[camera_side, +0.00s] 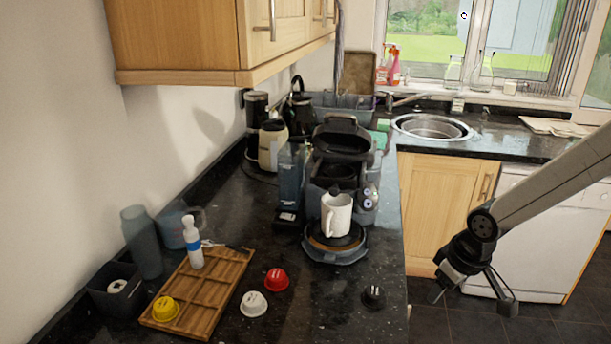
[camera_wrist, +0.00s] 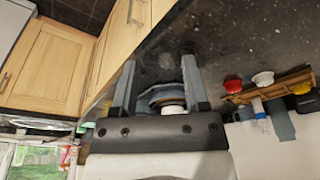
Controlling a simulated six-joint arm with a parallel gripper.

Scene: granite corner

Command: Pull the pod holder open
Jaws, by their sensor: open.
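The coffee machine (camera_side: 322,178) stands on the dark worktop in the side view, its lid (camera_side: 343,127) raised above a dark opening. I cannot make out the pod holder's edges or whether it is open. A white mug (camera_side: 336,214) stands on the round drip tray (camera_side: 335,254) at the machine's front. My gripper (camera_side: 472,293) is open and empty, right of the machine and clear of the worktop's edge. In the wrist view my gripper (camera_wrist: 158,65) has its fingers spread, with part of the drip tray (camera_wrist: 160,92) showing between them; most of the machine is hidden.
Red (camera_side: 277,279), white (camera_side: 254,304) and black (camera_side: 373,296) pods lie on the worktop. A wooden tray (camera_side: 215,290) holds a yellow pod (camera_side: 165,308) and a bottle (camera_side: 194,245). A wall cupboard (camera_side: 185,40) overhangs at left. The space between gripper and machine looks free.

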